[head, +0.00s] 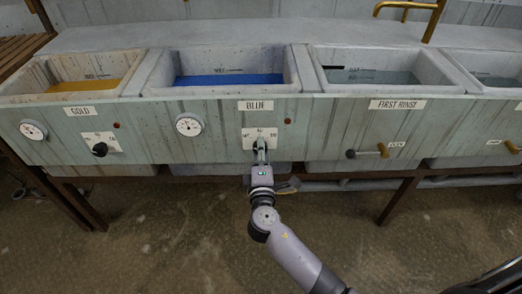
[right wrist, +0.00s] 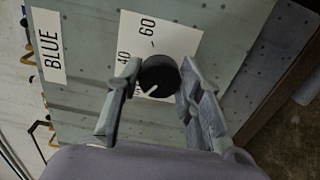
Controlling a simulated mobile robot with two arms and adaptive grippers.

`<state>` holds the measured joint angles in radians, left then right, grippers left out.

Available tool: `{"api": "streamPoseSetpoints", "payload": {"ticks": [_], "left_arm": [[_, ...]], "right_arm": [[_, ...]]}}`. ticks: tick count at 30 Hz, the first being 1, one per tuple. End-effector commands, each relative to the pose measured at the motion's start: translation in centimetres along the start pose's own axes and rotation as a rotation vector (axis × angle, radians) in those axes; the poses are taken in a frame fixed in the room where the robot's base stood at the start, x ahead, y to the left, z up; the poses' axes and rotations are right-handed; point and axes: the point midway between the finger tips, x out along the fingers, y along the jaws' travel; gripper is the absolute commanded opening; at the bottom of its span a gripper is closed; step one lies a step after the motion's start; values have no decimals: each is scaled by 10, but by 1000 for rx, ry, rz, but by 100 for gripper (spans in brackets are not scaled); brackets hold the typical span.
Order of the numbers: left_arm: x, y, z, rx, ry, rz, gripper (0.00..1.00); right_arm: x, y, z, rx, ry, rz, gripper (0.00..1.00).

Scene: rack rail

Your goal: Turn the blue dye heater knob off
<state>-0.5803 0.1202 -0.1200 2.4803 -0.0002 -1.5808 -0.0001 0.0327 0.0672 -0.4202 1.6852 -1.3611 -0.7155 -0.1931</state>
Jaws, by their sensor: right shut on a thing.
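The blue dye heater knob (right wrist: 158,78) is round and black with a white pointer line, on a white scale plate (right wrist: 168,35) in the right wrist view. The pointer aims to the lower left, on the far side of the 40 mark from the 60 mark. My right gripper (right wrist: 157,85) has one finger on each side of the knob and is shut on it. In the head view, my right gripper (head: 261,150) hides the knob in front of the scale plate (head: 254,133), below the BLUE label (head: 256,106). My left gripper is not in view.
The blue basin (head: 298,75) stands above the panel, with a round gauge (head: 189,125) to the left of the plate. The gold basin's black knob (head: 100,149) is further left. Open floor lies in front.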

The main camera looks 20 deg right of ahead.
Motion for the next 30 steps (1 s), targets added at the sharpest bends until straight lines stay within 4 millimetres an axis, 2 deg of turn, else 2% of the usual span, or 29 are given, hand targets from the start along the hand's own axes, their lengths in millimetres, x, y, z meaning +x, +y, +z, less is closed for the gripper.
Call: {"api": "streamPoseSetpoints", "payload": {"ticks": [5,6,14,24,26,30], "left_arm": [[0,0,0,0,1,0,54],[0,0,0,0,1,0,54],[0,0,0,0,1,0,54],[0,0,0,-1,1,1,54],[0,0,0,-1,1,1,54],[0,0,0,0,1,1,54]], "right_arm": [[-1,-2,0,-3,1,-3,6],[-1,-2,0,-3,1,-3,37],[0,-1,0,-1,0,-2,54],[-3,-1,0,0,0,-1,54],[-8,-2,0,0,1,-3,54],[-30,-2,0,1,1,-4,54]]}}
